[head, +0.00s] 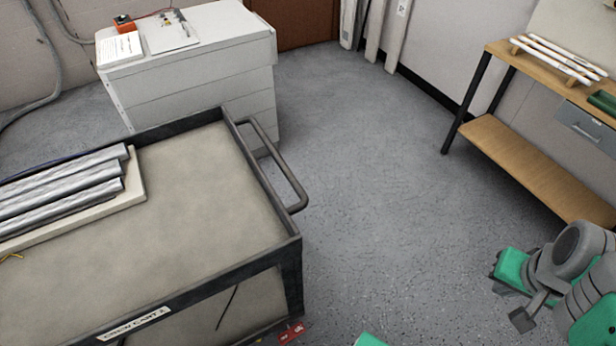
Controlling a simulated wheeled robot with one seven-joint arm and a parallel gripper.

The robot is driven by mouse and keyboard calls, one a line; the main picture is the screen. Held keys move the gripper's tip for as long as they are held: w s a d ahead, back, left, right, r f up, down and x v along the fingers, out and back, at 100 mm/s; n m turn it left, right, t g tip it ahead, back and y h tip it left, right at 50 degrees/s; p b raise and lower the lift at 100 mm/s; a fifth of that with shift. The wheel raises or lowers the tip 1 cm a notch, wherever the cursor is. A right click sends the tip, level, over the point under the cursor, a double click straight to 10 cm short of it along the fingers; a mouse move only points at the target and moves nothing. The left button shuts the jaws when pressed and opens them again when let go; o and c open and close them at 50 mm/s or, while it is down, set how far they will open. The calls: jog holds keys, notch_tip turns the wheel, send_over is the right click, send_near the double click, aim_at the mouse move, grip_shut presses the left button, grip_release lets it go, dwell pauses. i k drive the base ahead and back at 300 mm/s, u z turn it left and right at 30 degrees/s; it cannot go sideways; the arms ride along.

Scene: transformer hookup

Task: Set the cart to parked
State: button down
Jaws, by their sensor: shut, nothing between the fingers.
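The cart (215,190) fills the lower left of the head view. It has a black rim, a grey-brown top and a black push handle (280,165) on its right end. A label on its front rim (135,325) reads CREW CART 2. A small red part (291,333) with pale marks shows low at its near right corner, cut by the bottom edge. The wheels are hidden or out of frame. My gripper (523,317) is at the lower right, small and partly seen, shut and empty, well apart from the cart.
Silvery bars (65,190) lie on a pale board on the cart. A white cabinet (190,75) with papers and an orange device stands behind it. A wooden workbench (530,165) with white rods and a drawer is at right. The grey floor (380,190) between is clear.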

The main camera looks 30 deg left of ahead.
aim_at(198, 248)
jog(key=i, duration=1.45)
jog(key=u, duration=3.1)
